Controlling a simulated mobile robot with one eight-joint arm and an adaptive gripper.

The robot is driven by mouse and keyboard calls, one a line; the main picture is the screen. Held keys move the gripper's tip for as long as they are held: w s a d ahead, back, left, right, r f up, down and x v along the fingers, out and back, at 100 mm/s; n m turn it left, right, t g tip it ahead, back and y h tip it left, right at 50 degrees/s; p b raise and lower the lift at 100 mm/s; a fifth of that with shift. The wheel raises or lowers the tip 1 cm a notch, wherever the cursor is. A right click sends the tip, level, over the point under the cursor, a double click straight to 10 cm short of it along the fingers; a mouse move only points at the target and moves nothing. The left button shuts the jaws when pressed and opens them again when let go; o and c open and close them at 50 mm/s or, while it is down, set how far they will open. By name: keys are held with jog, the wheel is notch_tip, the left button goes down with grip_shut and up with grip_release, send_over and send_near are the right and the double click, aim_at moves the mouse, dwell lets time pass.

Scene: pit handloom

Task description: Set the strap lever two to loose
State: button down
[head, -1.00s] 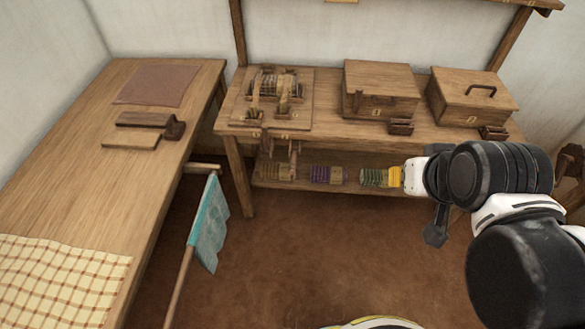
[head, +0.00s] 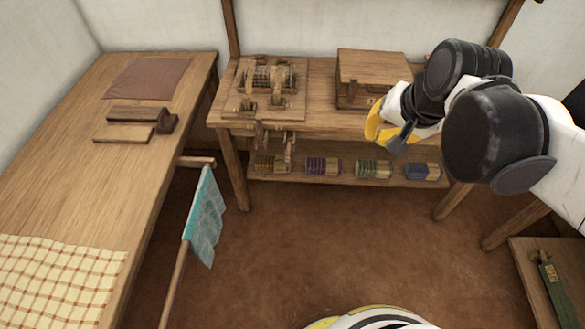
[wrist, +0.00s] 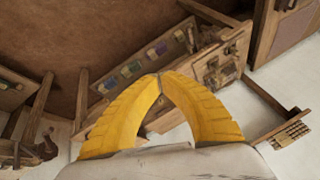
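A wooden mechanism (head: 270,76) with a wound drum and small upright wooden levers sits on a board at the left end of the back bench. Two lever-like pieces stand at its front, a left one (head: 249,101) and a right one (head: 277,98). I cannot tell which is strap lever two or how it is set. My gripper (head: 374,124) is right of the mechanism, apart from it, in front of a wooden box. In the wrist view my yellow fingers (wrist: 160,76) meet at the tips with nothing between them.
The wooden box (head: 372,72) stands on the bench, right of the mechanism. Several thread bundles (head: 322,167) lie on the shelf below. A side table (head: 75,180) is at left, with a teal cloth (head: 205,215) hanging beside it. The floor in front is clear.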

aim_at(288, 153)
jog(key=w+a+f+m+g+y+b, duration=0.1)
jog(key=w+a+f+m+g+y, duration=0.2)
jog(key=w+f, duration=0.5)
jog(key=w+a+f+m+y+b, duration=0.1)
jog(key=w+a+f+m+b, duration=0.15)
jog(key=w+f+m, duration=0.5)
jog(key=w+a+f+m+g+y, duration=0.1)
jog(key=w+a+f+m, duration=0.1)
jog(key=f, duration=0.8)
jog(key=w+a+f+m+g+y+b, duration=0.1)
jog(key=w+f, duration=0.3)
jog(key=f, duration=0.7)
jog(key=shift+w+a+f+m+g+y, duration=0.2)
jog(key=shift+a+m+g+y, duration=0.2)
jog(key=shift+a+m+g, duration=0.35)
jog(key=shift+a, duration=0.1)
jog(key=b+x, duration=0.4)
jog(key=x, duration=0.6)
jog(key=shift+w+a+r+b, duration=0.15)
jog(key=shift+r+b, duration=0.25)
jog(key=shift+r, duration=0.6)
jog(key=shift+w+a+r+b, duration=0.15)
jog(key=shift+r+b, duration=0.2)
jog(key=shift+r, duration=0.6)
